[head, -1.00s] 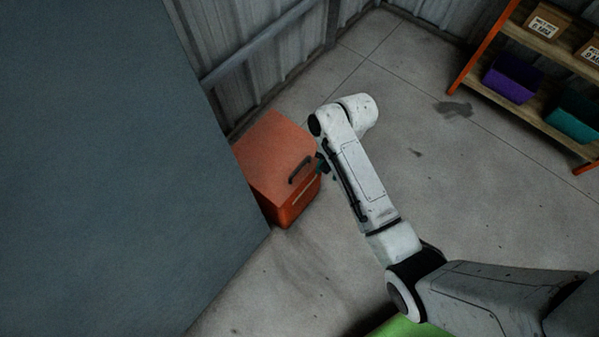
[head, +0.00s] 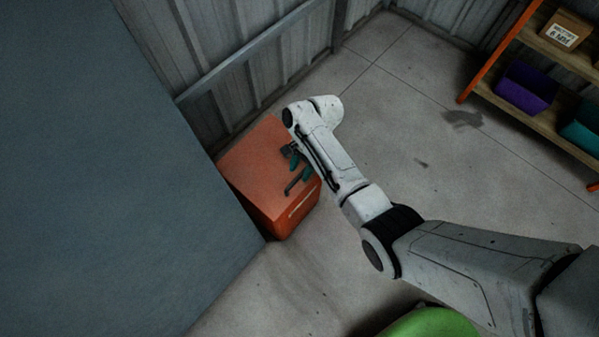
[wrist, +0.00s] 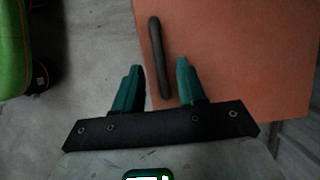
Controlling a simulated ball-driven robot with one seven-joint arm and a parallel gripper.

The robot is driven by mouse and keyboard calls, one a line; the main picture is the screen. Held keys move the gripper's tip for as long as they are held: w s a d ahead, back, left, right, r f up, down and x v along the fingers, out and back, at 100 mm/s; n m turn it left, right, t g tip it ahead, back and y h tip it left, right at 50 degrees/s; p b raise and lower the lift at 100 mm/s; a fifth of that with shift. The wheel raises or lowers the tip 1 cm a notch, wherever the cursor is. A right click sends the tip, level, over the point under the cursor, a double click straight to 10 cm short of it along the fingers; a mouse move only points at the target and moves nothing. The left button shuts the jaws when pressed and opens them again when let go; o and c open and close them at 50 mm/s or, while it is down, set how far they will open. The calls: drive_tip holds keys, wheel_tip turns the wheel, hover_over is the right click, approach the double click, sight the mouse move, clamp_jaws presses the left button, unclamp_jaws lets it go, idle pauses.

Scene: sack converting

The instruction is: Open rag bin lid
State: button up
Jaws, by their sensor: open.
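The orange rag bin (head: 250,165) stands on the floor against the grey panel, and its lid is down. A dark bar handle (head: 298,180) sits on the lid near its front edge. My gripper (head: 300,163) is over the lid, close to the handle. In the wrist view, the orange lid (wrist: 240,60) fills the right side. The fingers are apart and hold nothing. I cannot tell the height gap between fingers and handle.
A large grey panel (head: 110,200) stands directly left of the bin. A corrugated wall (head: 240,40) is behind it. A shelf (head: 545,60) with bins and boxes is at upper right. A green object (head: 435,322) is at the bottom.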

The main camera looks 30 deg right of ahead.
drive_tip(key=shift+x, duration=0.9)
clamp_jaws()
